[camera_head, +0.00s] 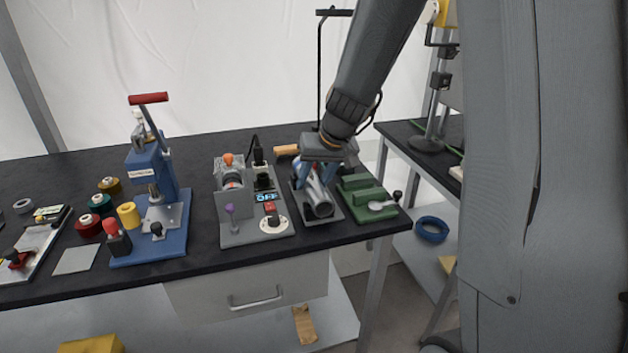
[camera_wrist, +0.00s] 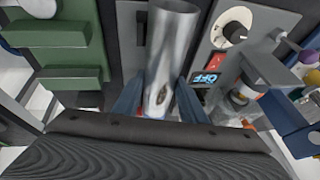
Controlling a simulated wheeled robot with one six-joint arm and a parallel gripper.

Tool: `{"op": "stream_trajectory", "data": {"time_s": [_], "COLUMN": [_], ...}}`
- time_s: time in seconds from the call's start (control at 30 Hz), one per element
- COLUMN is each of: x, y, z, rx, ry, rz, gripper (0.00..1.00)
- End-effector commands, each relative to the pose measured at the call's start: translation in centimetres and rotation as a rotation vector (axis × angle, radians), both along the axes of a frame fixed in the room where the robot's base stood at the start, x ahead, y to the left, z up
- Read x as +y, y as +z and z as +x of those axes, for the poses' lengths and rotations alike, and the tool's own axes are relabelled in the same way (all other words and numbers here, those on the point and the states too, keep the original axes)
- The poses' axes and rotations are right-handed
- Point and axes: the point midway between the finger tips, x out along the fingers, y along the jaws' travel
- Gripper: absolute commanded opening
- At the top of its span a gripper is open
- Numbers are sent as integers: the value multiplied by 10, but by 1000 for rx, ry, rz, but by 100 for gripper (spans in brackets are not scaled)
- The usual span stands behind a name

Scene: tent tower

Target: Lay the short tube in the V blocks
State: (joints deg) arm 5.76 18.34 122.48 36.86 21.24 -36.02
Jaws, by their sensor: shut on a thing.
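A short silver metal tube (camera_head: 319,207) is between the fingers of my gripper (camera_head: 318,172), over a dark grey tray (camera_head: 333,217). In the wrist view the tube (camera_wrist: 172,50) runs away from my gripper (camera_wrist: 161,100), with blue fingers on both sides and a dark mark on its near part. I cannot tell whether the tube touches the tray. A green fixture with two raised blocks (camera_head: 368,194), which look like the V blocks, stands just right of the gripper. It shows at the left of the wrist view (camera_wrist: 68,76). Its grooves are not clear.
A grey device (camera_head: 236,202) with a dial and a lit OFF display stands close left of the tray. A blue press (camera_head: 150,190) is farther left. A spoon-like piece (camera_head: 381,205) and dark knob (camera_head: 397,196) are at the green fixture's front, near the table's right edge.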

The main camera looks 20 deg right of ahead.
Motion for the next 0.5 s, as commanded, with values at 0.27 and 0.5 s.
{"op": "stream_trajectory", "data": {"time_s": [0.27, 0.5], "x": [0, 0], "y": [-2, -4], "z": [0, 0], "rx": [-1, -1], "ry": [0, 0], "rz": [0, 0], "gripper": [5, 5]}}
